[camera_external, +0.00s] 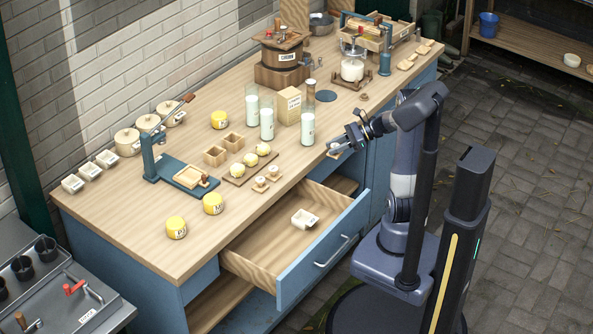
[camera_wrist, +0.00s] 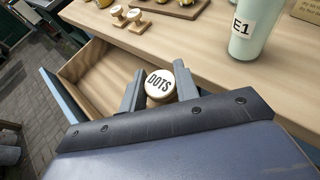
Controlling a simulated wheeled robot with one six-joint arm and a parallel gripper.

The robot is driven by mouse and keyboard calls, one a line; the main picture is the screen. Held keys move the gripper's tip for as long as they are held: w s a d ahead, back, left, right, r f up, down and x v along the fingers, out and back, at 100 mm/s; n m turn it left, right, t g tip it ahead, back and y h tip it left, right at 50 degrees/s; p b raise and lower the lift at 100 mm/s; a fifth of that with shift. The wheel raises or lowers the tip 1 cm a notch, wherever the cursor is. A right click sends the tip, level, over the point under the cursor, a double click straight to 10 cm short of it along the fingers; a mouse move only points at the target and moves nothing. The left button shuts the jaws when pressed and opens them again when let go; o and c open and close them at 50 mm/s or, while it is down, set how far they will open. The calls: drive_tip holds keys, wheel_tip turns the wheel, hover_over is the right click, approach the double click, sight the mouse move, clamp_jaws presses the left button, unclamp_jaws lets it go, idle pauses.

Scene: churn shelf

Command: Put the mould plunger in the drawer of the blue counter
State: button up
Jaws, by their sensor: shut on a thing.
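In the external view my gripper (camera_external: 340,148) is over the counter's front edge, to the right of the open drawer; the plunger is too small to make out well there. The blue counter's drawer (camera_external: 250,262) is pulled out and holds a small white box (camera_external: 304,218). The drawer also shows at the left of the wrist view (camera_wrist: 92,72).
Two more plungers (camera_external: 266,179) stand on the counter top (camera_external: 130,215) behind the drawer. Tall milky glasses (camera_external: 308,128), one marked E1 in the wrist view (camera_wrist: 245,28), stand near my gripper. Much of the drawer floor is bare.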

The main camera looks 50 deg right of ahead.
drive_tip(key=w+a+f+n+g+y+b, duration=0.15)
drive_tip(key=w+a, duration=0.25)
drive_tip(key=a, duration=0.4)
drive_tip(key=n+g+y+b, duration=0.2)
drive_tip(key=n+g+b, duration=0.5)
drive_tip(key=g+b, duration=0.1)
hover_over(273, 257)
drive_tip(key=f, duration=0.2)
wheel_tip(273, 257, down, 17)
drive_tip(key=b, duration=0.4)
drive_tip(key=shift+s+a, duration=0.15)
drive_tip(key=shift+f+b, duration=0.25)
drive_tip(key=shift+b, duration=0.3)
drive_tip(key=o, duration=0.9)
drive_tip(key=shift+r, duration=0.1)
drive_tip(key=shift+o, duration=0.2)
drive_tip(key=shift+r, duration=0.1)
drive_tip(key=shift+r+p, duration=0.15)
drive_tip(key=shift+p, duration=0.25)
drive_tip(key=v, duration=0.4)
drive_tip(key=p+v, duration=0.1)
drive_tip(key=v, duration=0.7)
drive_tip(key=shift+f+p, duration=0.35)
